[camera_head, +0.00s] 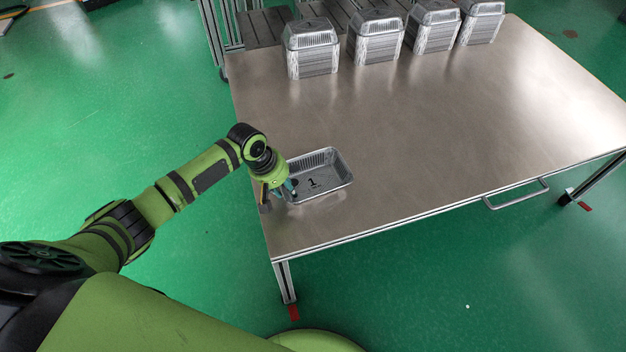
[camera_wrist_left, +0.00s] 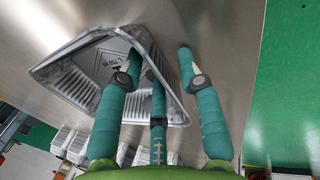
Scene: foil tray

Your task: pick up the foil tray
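The foil tray (camera_head: 335,180) is a shallow silver tray marked "1", upright near the table's left front corner. It also shows in the left wrist view (camera_wrist_left: 72,82), partly hidden behind the fingers. My left gripper (camera_head: 281,193) is at the tray's left end, pointing down. In the left wrist view its teal fingers (camera_wrist_left: 161,54) are spread apart, with one finger over the tray and another outside its rim. The fingers look open around the wall; whether any touches it I cannot tell. My right gripper is not in view.
The metal table (camera_head: 440,120) is bare in the middle and right. Several stacks of foil trays (camera_head: 312,50) stand along its back edge. A handle (camera_head: 516,194) sticks out at the front edge. Green floor (camera_head: 120,90) surrounds the table.

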